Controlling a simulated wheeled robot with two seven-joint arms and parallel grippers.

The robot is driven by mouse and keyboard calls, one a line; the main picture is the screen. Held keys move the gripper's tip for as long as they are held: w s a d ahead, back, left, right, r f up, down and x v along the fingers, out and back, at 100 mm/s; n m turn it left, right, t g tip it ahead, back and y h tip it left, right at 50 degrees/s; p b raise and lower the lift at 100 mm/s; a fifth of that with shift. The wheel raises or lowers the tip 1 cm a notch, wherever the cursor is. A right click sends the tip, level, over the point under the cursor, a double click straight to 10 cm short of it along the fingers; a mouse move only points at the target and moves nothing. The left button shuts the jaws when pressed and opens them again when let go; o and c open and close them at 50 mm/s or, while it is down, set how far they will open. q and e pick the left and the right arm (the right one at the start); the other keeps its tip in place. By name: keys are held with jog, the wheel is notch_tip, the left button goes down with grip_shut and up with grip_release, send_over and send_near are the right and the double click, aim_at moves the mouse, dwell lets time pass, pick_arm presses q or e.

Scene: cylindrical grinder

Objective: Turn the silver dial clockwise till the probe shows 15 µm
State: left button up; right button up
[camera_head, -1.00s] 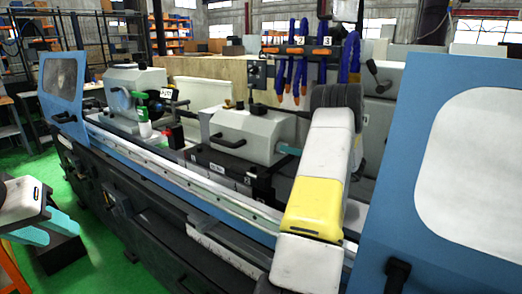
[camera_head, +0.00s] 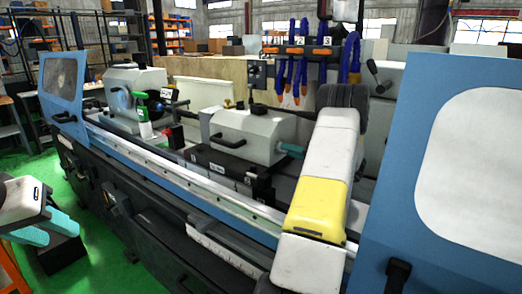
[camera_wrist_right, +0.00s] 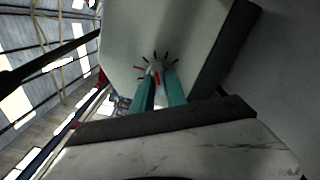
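The silver dial (camera_wrist_right: 156,67) shows in the right wrist view, small, with dark and red tick marks around it on the grey housing. In the head view the housing's (camera_head: 252,130) right end hides the dial. My right gripper (camera_wrist_right: 159,77) has its two teal fingertips at the dial, one toward each side; I cannot tell if they press on it. In the head view its teal fingers (camera_head: 291,150) reach the housing's right end. My left gripper (camera_head: 40,234) is open and empty at the lower left, away from the machine. No readable probe display is in view.
A green and white device (camera_head: 144,122) stands by the left headstock (camera_head: 133,88). Blue hoses (camera_head: 303,65) hang behind the housing. A blue door (camera_head: 425,110) stands close on the right of my right arm. A long rail (camera_head: 180,172) runs along the front.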

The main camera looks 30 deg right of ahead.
jog(key=shift+o, duration=1.2)
jog(key=v, duration=0.7)
jog(key=shift+a, duration=0.1)
